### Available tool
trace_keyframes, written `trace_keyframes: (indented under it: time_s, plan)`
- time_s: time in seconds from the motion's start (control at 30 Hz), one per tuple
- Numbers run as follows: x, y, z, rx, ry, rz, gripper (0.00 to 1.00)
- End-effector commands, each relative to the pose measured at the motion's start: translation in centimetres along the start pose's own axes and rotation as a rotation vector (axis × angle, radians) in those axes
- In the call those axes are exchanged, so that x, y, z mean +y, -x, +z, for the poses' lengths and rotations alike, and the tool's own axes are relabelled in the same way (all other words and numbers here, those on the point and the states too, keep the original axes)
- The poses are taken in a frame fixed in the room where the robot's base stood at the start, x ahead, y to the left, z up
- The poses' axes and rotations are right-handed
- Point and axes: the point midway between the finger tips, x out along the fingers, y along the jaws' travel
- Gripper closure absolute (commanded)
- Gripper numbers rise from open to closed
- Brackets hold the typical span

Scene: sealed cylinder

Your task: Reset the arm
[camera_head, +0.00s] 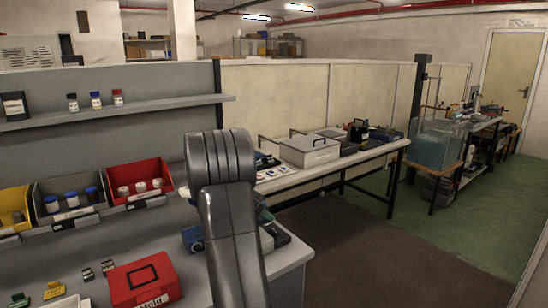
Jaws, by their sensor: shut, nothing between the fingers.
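My arm rises from the bottom edge in the head view, a dark grey link topped by a ribbed joint, in front of the workbench. No fingers show, so my gripper is out of view or hidden behind the arm. The arm covers part of the workbench (212,268) and of the items on it. I cannot make out a sealed cylinder.
A red case (144,281) lies on the workbench at the lower left. Red (138,182), grey (69,202) and yellow (14,208) bins hold small jars. A shelf (150,106) bears bottles. A second table (335,160) and a glass tank (437,144) stand behind. Open floor (370,250) lies right.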

Motion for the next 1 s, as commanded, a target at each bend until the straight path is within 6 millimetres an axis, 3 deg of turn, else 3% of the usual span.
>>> trace_keyframes:
  time_s: [0.4,0.8,1.0]
  plan:
    - [1.2,8.0,0.1,0.000,-0.003,-0.006,1.00]
    - [0.0,-0.6,-0.2,-0.001,-0.002,0.000,1.00]
    - [-0.4,0.0,-0.1,0.000,0.026,0.023,1.00]
